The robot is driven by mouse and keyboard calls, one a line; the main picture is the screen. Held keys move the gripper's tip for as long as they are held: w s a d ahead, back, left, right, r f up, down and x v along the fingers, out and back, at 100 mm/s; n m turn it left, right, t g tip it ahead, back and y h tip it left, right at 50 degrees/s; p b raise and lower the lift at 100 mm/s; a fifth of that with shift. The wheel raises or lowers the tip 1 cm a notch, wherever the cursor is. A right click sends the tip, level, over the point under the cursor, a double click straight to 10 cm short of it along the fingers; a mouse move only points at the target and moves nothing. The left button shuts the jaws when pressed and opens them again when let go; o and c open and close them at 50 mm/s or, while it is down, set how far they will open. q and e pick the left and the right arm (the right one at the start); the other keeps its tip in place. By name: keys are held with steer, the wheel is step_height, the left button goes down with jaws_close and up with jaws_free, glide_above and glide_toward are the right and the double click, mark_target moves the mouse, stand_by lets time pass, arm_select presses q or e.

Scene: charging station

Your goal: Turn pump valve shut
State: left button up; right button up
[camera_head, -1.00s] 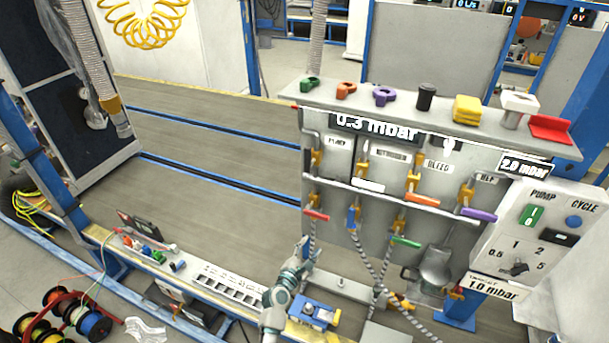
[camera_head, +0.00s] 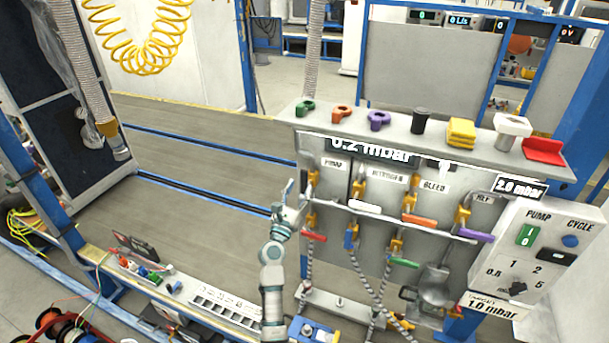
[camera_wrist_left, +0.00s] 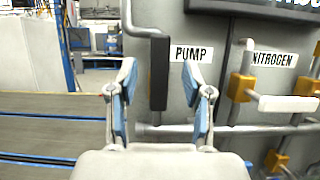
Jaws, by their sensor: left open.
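The pump valve's black handle (camera_wrist_left: 158,75) hangs straight down beside the PUMP label (camera_wrist_left: 192,53) in the left wrist view, below a bent grey pipe. In the head view the PUMP label (camera_head: 333,163) is at the panel's upper left, and my gripper partly hides the valve area. My left gripper (camera_head: 298,188) is open in front of the panel's left edge. In the left wrist view its blue-padded fingers (camera_wrist_left: 158,73) stand on either side of the black handle, with visible gaps. Contact does not show. My right gripper is not in view.
The white nitrogen lever (camera_wrist_left: 287,103) lies level to the right. A grey rail (camera_head: 390,216) crosses the panel below the upper valves. Several coloured parts stand on the shelf (camera_head: 400,132) above. The pressure display (camera_head: 372,149) reads 0.2 mbar. Open floor lies left.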

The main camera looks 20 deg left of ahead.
mark_target(303, 178)
arm_select(q)
steer(key=x, duration=0.5)
steer(key=shift+a+f, duration=0.1)
steer(key=shift+c, duration=0.3)
jaws_close()
